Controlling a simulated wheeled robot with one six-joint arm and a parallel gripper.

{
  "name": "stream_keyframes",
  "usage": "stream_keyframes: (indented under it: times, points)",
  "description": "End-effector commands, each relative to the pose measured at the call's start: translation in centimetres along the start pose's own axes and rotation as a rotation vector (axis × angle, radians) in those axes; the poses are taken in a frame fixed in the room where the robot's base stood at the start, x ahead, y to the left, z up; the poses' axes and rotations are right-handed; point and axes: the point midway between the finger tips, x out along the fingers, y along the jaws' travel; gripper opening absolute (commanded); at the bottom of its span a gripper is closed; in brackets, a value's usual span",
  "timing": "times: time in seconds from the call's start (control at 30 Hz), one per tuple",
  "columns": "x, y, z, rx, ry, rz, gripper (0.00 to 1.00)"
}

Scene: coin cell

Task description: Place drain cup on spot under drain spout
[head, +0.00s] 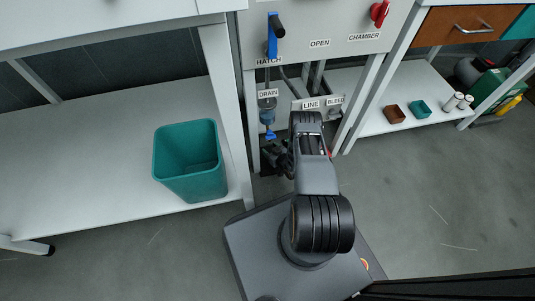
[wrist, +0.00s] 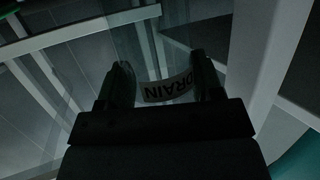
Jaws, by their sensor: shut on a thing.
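My gripper (wrist: 160,80) is shut on the clear drain cup (wrist: 168,92), which has a curved "DRAIN" label that reads upside down in the wrist view. The two dark fingers stand on either side of the cup. In the head view my gripper (head: 274,160) is low beneath the panel, partly hidden by my arm, and I cannot make out the cup there. The drain spout (head: 269,116), with a blue handle, hangs under the "DRAIN" sign just above my gripper. The spot under the spout is hidden.
A teal bin (head: 188,163) stands on the low white shelf (head: 100,185) at left. A white table leg (head: 222,100) rises close to my gripper's left. Line and bleed pipes are to its right. The right shelf (head: 375,124) holds small boxes and white cylinders. The floor at right is clear.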

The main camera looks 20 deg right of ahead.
Motion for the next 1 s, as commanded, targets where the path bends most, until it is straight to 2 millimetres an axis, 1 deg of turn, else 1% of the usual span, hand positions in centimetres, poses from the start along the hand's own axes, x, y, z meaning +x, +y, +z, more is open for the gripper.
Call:
stream_keyframes:
  times: [0.13,0.2,0.33,0.6,0.77,0.8,1.0]
  points:
    - [0.6,-0.2,1.1,0.000,0.000,0.002,0.37]
    - [1.0,-0.2,2.3,0.001,0.000,0.004,0.37]
    - [1.4,0.0,3.8,0.002,0.000,0.006,0.37]
    - [1.3,0.1,3.6,0.002,0.000,0.007,0.37]
    - [1.4,0.0,3.9,0.002,0.000,0.007,0.37]
    - [1.4,0.0,3.9,0.002,0.000,0.007,0.62]
    - [1.4,0.0,3.9,0.002,0.000,0.006,0.81]
